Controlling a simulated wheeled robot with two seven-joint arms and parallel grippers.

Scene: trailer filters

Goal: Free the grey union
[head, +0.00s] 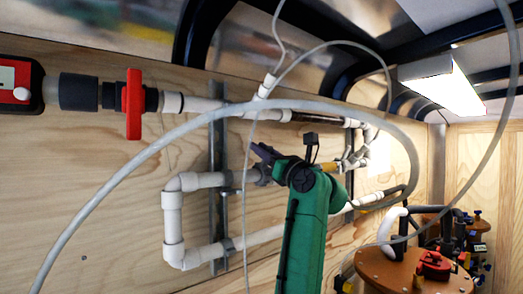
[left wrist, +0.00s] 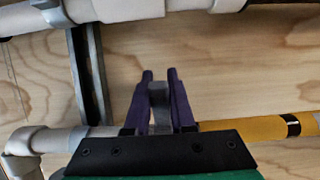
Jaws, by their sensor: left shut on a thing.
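The grey union (head: 264,176) sits in the middle white pipe run on the plywood wall, partly hidden by my left gripper (head: 259,152). My green left arm reaches up to it from below. In the left wrist view, the purple fingers of my left gripper (left wrist: 160,74) are closed on a grey part of the union (left wrist: 158,94). The white pipe (left wrist: 70,139) runs in from the left and a yellow pipe section (left wrist: 240,131) leads off to the right, both in line with the union. The dark gripper body hides the union's lower part. My right gripper is not in view.
A red-handled valve (head: 133,104) is on the upper pipe. A metal strut (head: 217,150) backs the pipes. A brown round-topped stand (head: 385,272) is at the lower right.

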